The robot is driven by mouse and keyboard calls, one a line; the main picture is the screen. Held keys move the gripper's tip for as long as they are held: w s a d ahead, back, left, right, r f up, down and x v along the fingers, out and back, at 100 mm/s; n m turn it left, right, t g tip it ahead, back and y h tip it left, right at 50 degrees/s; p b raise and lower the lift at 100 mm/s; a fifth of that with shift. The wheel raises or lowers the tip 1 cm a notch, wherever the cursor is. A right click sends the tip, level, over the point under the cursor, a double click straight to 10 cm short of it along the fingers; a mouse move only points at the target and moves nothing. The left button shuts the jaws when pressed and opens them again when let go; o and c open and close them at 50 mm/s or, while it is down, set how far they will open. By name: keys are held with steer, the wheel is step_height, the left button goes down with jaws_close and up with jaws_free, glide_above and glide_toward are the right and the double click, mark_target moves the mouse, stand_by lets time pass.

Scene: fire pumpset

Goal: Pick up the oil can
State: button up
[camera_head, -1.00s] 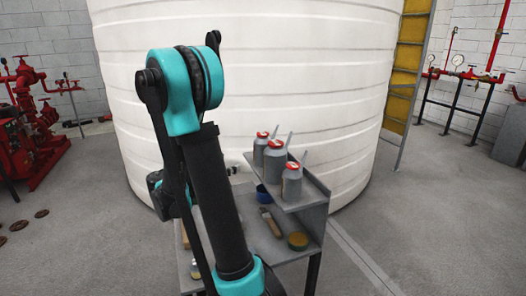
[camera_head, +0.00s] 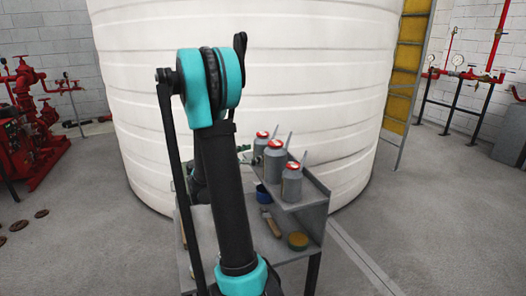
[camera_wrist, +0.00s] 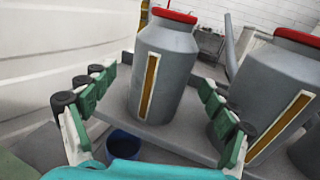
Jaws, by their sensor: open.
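Three grey oil cans with red caps stand in a row on the raised shelf of a grey cart: a far one (camera_head: 261,144), a middle one (camera_head: 274,160) and a near one (camera_head: 291,184). In the wrist view, one upright can (camera_wrist: 165,75) with a yellow strip fills the middle. It seems to be the far one. My gripper (camera_wrist: 155,82) is open, its green-padded fingers to the left and right of this can's body, with no clear contact. Another can (camera_wrist: 280,90) stands just right of the right finger. In the head view my arm hides most of the gripper.
The raised shelf (camera_head: 312,203) has a side panel on the right. Below lie a blue cup (camera_head: 262,193), a brush (camera_head: 270,222) and a round yellow-brown tin (camera_head: 298,241). A large white tank (camera_head: 330,80) stands close behind the cart.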

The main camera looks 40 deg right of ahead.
steer(key=d, duration=0.4)
steer(key=shift+w+d+r, duration=0.1)
steer(key=shift+w+d, duration=0.05)
steer(key=shift+d, duration=0.05)
steer(key=c, duration=1.5)
steer(key=shift+c, duration=0.2)
